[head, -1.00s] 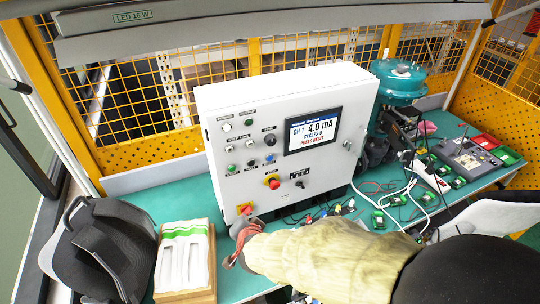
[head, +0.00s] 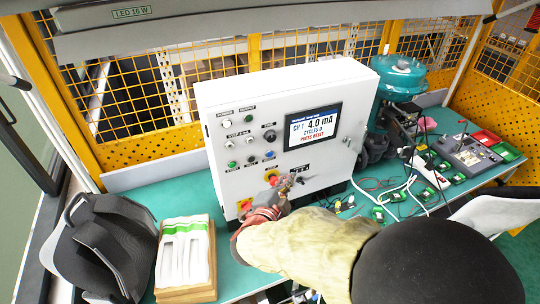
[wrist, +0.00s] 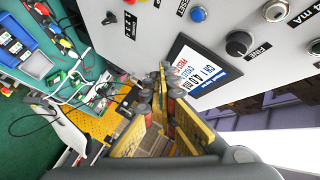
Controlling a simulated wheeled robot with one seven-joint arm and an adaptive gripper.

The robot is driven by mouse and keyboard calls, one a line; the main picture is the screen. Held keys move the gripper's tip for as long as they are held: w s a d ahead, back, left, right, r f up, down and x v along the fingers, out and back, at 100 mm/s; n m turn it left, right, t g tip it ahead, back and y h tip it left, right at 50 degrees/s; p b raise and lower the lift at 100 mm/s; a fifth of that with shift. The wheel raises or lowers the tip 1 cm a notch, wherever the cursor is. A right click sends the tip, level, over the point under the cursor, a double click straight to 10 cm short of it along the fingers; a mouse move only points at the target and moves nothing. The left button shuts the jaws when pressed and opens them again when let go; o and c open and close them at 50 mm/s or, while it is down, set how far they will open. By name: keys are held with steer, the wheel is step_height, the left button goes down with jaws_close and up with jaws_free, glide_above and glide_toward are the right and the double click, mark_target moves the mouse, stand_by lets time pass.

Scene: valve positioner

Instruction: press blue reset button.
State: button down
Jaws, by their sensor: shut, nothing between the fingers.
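The blue reset button (head: 269,154) sits on the front of the white control box, right of a dark button, in the lower button row. It also shows in the wrist view (wrist: 198,14) near the top edge, uncovered. My gripper (head: 296,181) is shut and empty in front of the panel, below and right of the blue button. In the wrist view its fingertips (wrist: 165,70) are together and apart from the button. The box's screen (head: 313,127) reads CH 1 4.0 mA, CYCLES 0, PRESS RESET.
A black knob (wrist: 238,43) stands out near the blue button. A teal actuator (head: 398,80) stands right of the box. Cables and small boards cover the bench at right.

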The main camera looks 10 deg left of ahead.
mark_target(270, 154)
steer(key=w+a, duration=0.4)
steer(key=w, duration=0.3)
steer(key=shift+w+a, duration=0.3)
steer(key=shift+a, duration=0.05)
stand_by(1.4)
steer(key=shift+w+a, duration=0.2)
steer(key=shift+w, duration=0.15)
steer(key=shift+w+a, duration=0.2)
steer(key=shift+w, duration=0.1)
stand_by(0.7)
stand_by(0.4)
steer(key=shift+s+d, duration=0.4)
steer(key=shift+s, duration=0.3)
